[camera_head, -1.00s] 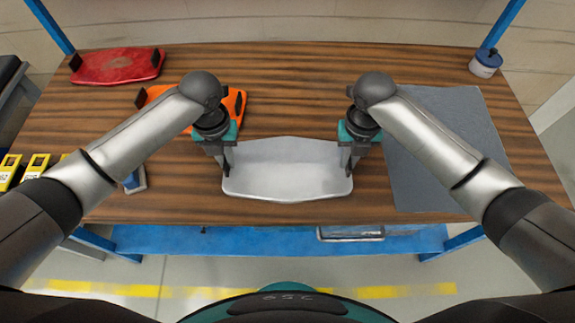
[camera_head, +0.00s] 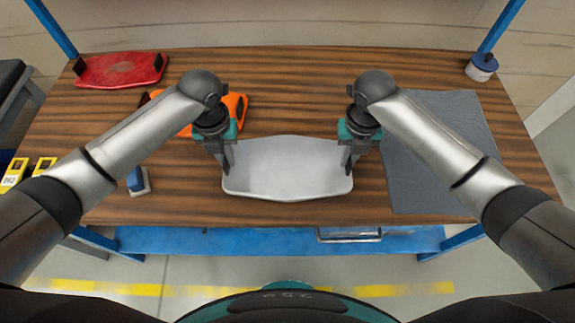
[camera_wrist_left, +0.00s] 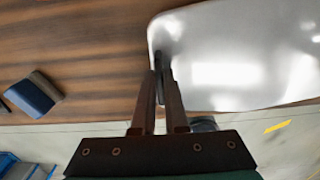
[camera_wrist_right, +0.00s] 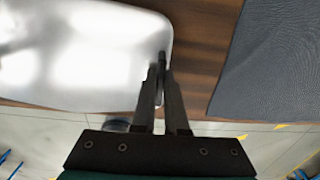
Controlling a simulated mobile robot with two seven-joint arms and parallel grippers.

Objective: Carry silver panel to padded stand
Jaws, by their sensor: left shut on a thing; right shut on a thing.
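The silver panel (camera_head: 288,170) lies flat over the front middle of the wooden bench. My left gripper (camera_head: 229,168) is shut on its left end and my right gripper (camera_head: 347,168) is shut on its right end. In the left wrist view the fingers (camera_wrist_left: 160,75) close on a dark grip at the panel's (camera_wrist_left: 235,60) edge. The right wrist view shows the same hold (camera_wrist_right: 161,72) on the panel's (camera_wrist_right: 80,55) other end. A black-topped stand (camera_head: 10,75), perhaps the padded one, is cut off at the left edge.
The bench (camera_head: 300,90) also holds a red panel (camera_head: 122,70), a partly hidden orange panel (camera_head: 235,106), a grey mat (camera_head: 435,140), a blue-lidded pot (camera_head: 481,67) and a blue block (camera_head: 137,180). Yellow boxes (camera_head: 15,172) stand at left. Blue posts rise at the back corners.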

